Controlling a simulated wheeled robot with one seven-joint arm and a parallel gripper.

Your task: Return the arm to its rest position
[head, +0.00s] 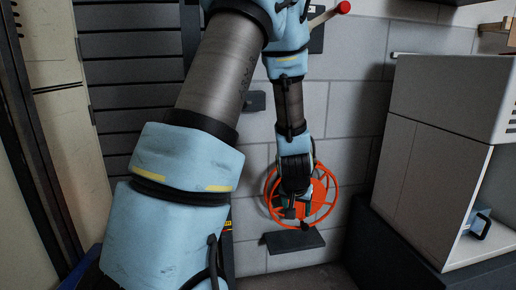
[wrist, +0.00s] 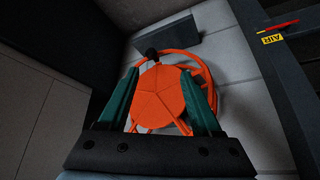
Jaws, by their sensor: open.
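My arm, in blue covers, comes down across the middle of the head view, and my gripper (head: 297,206) points down in front of an orange spoked handwheel (head: 329,208) near the block wall. In the wrist view my gripper (wrist: 160,73) has its two green fingers apart. The handwheel (wrist: 157,97) shows between and beyond them, with its rim showing past the right finger. Whether the fingers touch the wheel I cannot tell. Part of the wheel is hidden by my gripper in the head view.
A dark ledge (head: 293,241) sits below the wheel. A pale cabinet (head: 418,190) stands close on the right, with a blue item (head: 480,222) in its opening. Dark slatted panels (head: 133,75) are at left. A red-knobbed lever (head: 343,8) projects near the upper arm.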

